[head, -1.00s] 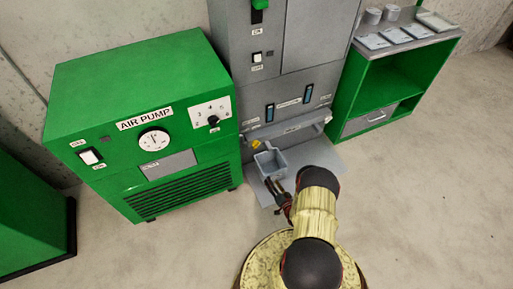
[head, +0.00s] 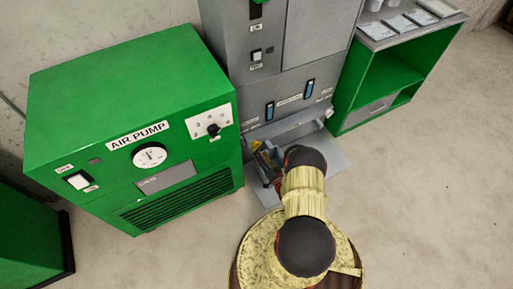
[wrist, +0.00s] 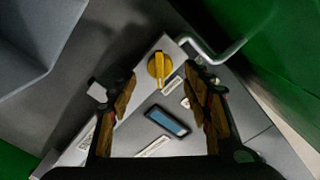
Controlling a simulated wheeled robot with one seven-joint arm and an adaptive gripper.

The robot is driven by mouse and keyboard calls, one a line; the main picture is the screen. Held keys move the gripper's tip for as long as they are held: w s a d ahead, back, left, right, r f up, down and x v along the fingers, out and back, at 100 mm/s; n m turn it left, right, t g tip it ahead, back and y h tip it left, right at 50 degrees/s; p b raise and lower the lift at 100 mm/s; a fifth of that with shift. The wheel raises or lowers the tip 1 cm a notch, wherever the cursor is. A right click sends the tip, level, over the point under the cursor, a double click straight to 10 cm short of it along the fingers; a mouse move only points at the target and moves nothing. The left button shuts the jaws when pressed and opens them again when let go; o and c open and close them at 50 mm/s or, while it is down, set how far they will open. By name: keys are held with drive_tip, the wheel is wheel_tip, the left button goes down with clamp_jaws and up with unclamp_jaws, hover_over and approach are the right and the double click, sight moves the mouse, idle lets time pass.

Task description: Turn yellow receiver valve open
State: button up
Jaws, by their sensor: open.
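The yellow receiver valve (wrist: 159,66) is a knob on a grey panel (wrist: 180,110), seen in the wrist view just beyond and between my fingertips. In the head view a small bit of yellow (head: 256,145) shows at the left of the grey machine's lower part, mostly behind my arm. My gripper (wrist: 162,80) is open, with one finger on each side of the knob in the picture. I cannot tell whether either finger touches it. The fingers are mostly hidden in the head view.
The green air pump (head: 125,110) stands close on the left. A green shelf unit (head: 395,75) stands on the right. A bent metal handle (wrist: 215,55) lies beside the right finger in the wrist view. Bare floor (head: 420,190) is free at the right.

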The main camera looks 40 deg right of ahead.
sight(256, 145)
drive_tip(key=shift+b+x, duration=0.75)
drive_tip(key=shift+x, duration=2.05)
drive_tip(key=shift+s+d, duration=0.1)
drive_tip(key=c, duration=0.3)
drive_tip(key=c, duration=0.7)
drive_tip(key=shift+c, duration=0.7)
drive_tip(key=shift+d+n, duration=0.2)
drive_tip(key=shift+n, duration=8.7)
